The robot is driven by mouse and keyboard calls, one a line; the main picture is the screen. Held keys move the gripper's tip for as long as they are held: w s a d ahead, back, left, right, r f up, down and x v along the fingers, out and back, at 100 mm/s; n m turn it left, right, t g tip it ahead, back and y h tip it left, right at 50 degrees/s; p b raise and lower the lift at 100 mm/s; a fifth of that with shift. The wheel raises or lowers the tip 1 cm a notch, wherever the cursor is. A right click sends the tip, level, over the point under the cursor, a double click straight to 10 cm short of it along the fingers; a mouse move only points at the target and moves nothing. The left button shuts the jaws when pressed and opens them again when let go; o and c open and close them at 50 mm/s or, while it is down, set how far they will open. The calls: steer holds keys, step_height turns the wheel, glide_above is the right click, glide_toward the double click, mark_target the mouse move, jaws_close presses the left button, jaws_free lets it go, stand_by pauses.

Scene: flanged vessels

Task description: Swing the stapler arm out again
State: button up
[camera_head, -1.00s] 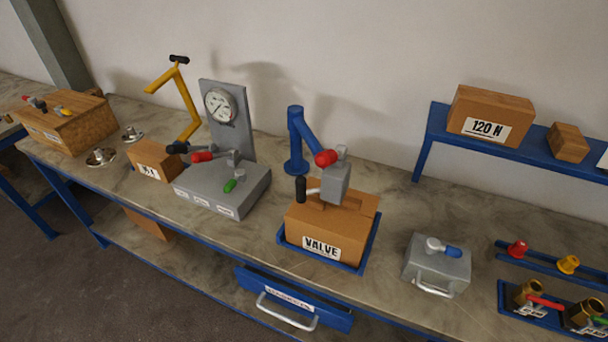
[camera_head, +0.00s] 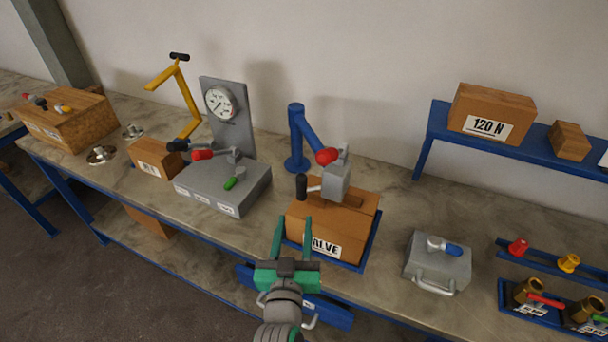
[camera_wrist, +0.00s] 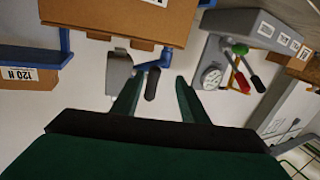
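The stapler arm (camera_head: 311,131) is blue and reaches from a blue post on the bench to a grey stapler head (camera_head: 337,182) with a red knob. The head hangs over the cardboard VALVE box (camera_head: 345,222). A black handle (camera_head: 301,187) stands upright on the head's left side. My gripper (camera_head: 292,222) is in front of the box's left part, below the handle in the picture, open and empty. In the wrist view the black handle (camera_wrist: 152,84) shows beyond and between the open fingers, apart from them, with the grey head (camera_wrist: 118,74) beside it.
The box sits in a blue tray (camera_head: 371,243). A grey gauge stand (camera_head: 228,190) with red and green levers is left of it. A grey case (camera_head: 437,265) is to the right. A blue drawer (camera_head: 335,314) sits below the bench edge, partly behind my gripper.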

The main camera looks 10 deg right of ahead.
mark_target(304, 175)
steer(key=shift+m+h, duration=0.6)
steer(key=shift+m, duration=0.2)
steer(key=r, duration=0.1)
steer(key=w+r, duration=0.1)
steer(key=r, duration=0.1)
steer(key=w+r, duration=0.1)
steer(key=shift+d+r, duration=0.15)
steer(key=shift+d, duration=0.2)
steer(key=shift+w+d+r, duration=0.2)
steer(key=shift+w+r, duration=0.05)
steer(key=shift+w, duration=0.1)
steer(key=x, duration=1)
steer(key=shift+d+f, duration=0.1)
steer(key=shift+w, duration=0.1)
jaws_close()
